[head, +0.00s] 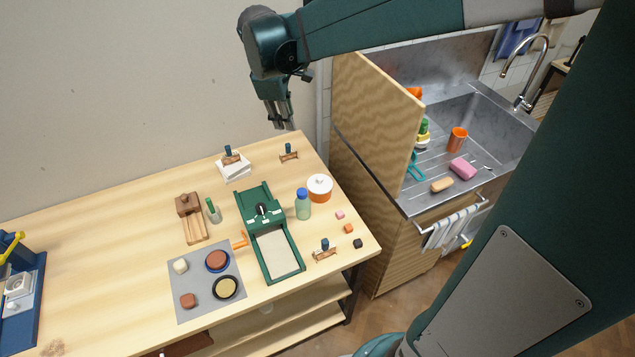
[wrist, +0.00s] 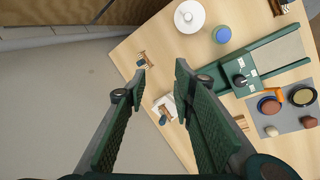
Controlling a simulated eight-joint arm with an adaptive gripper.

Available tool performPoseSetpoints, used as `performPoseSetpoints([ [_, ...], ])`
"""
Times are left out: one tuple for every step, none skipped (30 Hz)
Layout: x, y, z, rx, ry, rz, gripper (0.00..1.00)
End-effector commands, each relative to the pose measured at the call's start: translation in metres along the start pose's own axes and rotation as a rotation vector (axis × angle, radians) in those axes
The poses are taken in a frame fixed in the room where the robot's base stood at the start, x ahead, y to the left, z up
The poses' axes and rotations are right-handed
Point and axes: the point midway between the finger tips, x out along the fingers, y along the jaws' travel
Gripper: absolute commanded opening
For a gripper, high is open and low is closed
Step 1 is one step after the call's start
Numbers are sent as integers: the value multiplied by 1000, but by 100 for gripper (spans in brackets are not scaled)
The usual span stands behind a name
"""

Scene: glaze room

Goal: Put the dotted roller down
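Several small rollers with dark handles are on the wooden table; their patterns are too small to tell which is dotted. One stands alone near the back right corner (head: 289,154); this lone roller also shows just past my left fingertip in the wrist view (wrist: 144,60). Another roller (head: 232,158) rests on a white stack (head: 239,174). A third roller (head: 325,253) is at the front, right of the green slab press (head: 283,257). My gripper (head: 284,127) hangs above the table's back edge. In the wrist view my gripper (wrist: 160,70) is open, with nothing between its fingers.
A lidded white-and-orange pot (head: 319,188) and a green jar with a blue lid (head: 303,206) stand right of the press. A grey mat (head: 205,300) holds clay pieces and dishes. A wooden panel (head: 378,120) rises between table and sink. The table's left middle is clear.

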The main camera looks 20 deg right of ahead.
Motion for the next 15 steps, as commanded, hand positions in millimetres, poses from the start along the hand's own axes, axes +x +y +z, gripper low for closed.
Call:
performPoseSetpoints([
  [-6,-7,6,27,10,4,26],
  [-10,-11,9,44,17,7,26],
  [-14,-15,13,66,27,10,26],
  [-18,-19,15,84,34,12,26],
  [-21,-23,18,100,41,14,26],
  [-25,-27,21,124,51,16,26],
  [-28,-31,24,140,59,19,26],
  [-31,-34,27,158,66,21,26],
  [-35,-40,31,180,75,23,26],
  [-37,-43,33,198,82,25,26],
  [-40,-47,36,215,90,26,26],
  [-44,-52,39,238,100,28,26],
  [-46,-56,42,255,107,29,26],
  [-48,-60,45,273,114,30,26],
  [-51,-65,48,296,124,32,26],
])
